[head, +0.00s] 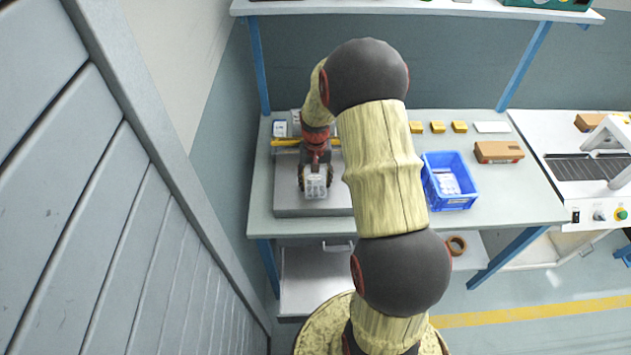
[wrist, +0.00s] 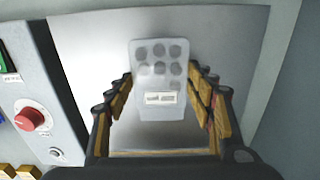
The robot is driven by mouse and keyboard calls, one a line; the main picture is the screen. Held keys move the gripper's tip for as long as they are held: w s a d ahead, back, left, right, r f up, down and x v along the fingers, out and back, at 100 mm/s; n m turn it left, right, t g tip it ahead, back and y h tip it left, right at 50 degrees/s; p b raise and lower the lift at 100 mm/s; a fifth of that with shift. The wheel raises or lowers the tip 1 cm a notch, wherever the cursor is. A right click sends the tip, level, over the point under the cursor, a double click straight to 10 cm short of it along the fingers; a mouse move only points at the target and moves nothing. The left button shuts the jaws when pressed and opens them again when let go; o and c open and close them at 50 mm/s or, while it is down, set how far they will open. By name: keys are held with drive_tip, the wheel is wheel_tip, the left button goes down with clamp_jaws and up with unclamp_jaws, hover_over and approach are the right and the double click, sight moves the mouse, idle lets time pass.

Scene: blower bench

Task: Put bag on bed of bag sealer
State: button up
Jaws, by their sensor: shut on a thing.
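The bag (head: 316,185) is a pale pouch with several round grey items showing through and a small white label. My gripper (head: 316,177) is shut on the bag. In the wrist view the bag (wrist: 157,75) stands out between the two fingers of my gripper (wrist: 160,105). The bag sealer has a flat grey metal bed (head: 325,204), which lies behind and below the bag; it fills much of the wrist view (wrist: 230,45). I cannot tell whether the bag touches the bed. My arm hides the right part of the sealer.
A blue crate (head: 450,203) with pale bags inside stands right of my arm. A brown box (head: 498,151) and several small yellow blocks (head: 438,127) are at the back. The sealer's control panel with a red knob (wrist: 28,118) is at left in the wrist view. A shelf (head: 420,10) hangs above.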

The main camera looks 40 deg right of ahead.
sight(315, 183)
drive_tip(key=shift+f, duration=0.2)
drive_tip(key=o, duration=1.2)
drive_tip(key=shift+r, duration=0.15)
wheel_tip(315, 183, up, 12)
drive_tip(key=p, duration=0.2)
drive_tip(key=s+a+r+n+t, duration=0.1)
drive_tip(key=s+a+r+n, duration=0.1)
drive_tip(key=a+r, duration=0.45)
drive_tip(key=s+a+r+n+t, duration=0.1)
drive_tip(key=s+a+r, duration=0.2)
drive_tip(key=a+r, duration=0.4)
drive_tip(key=s+a+r+n+t, duration=0.1)
drive_tip(key=s+a+r, duration=0.1)
drive_tip(key=s, duration=0.3)
drive_tip(key=s+a+r+n+t, duration=0.1)
drive_tip(key=s+a+r+n, duration=0.1)
drive_tip(key=s+a, duration=0.3)
drive_tip(key=s+a+r+n+t, duration=0.1)
drive_tip(key=s+a+r, duration=0.2)
drive_tip(key=s, duration=0.3)
drive_tip(key=shift+a+r+t, duration=0.3)
drive_tip(key=shift+a+r, duration=0.05)
drive_tip(key=shift+a, duration=0.1)
